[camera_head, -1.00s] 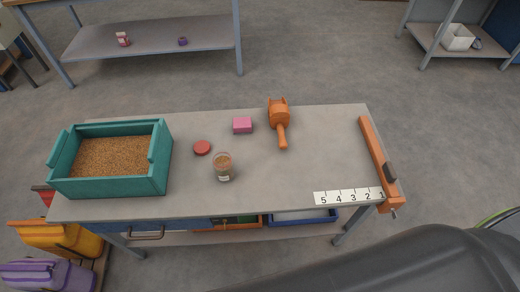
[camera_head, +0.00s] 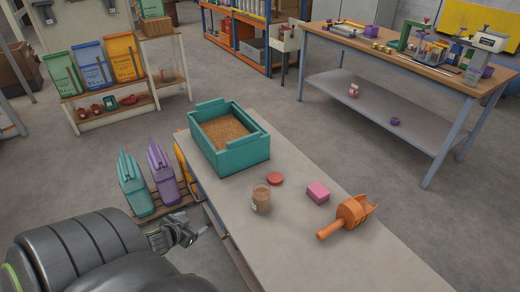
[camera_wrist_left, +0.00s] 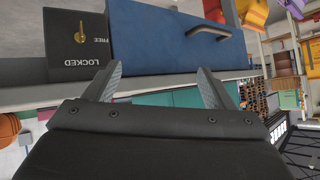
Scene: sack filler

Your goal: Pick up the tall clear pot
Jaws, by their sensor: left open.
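The tall clear pot (camera_head: 261,200) stands upright on the grey bench in the head view, with brownish contents and a pale label. A red round lid (camera_head: 275,178) lies just behind it. My left gripper (camera_head: 196,234) is beside the bench's left edge, to the left of the pot and apart from it. In the left wrist view my left gripper (camera_wrist_left: 158,84) has its two fingers spread with nothing between them. The pot cannot be made out in that view. My right gripper is not in view.
A teal bin of grain (camera_head: 262,157) stands behind the pot. A pink block (camera_head: 318,192) and an orange scoop (camera_head: 348,216) lie to its right. The wrist view shows a blue drawer front (camera_wrist_left: 180,40) and a lock plate (camera_wrist_left: 78,40). The bench's front part (camera_head: 300,260) is clear.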

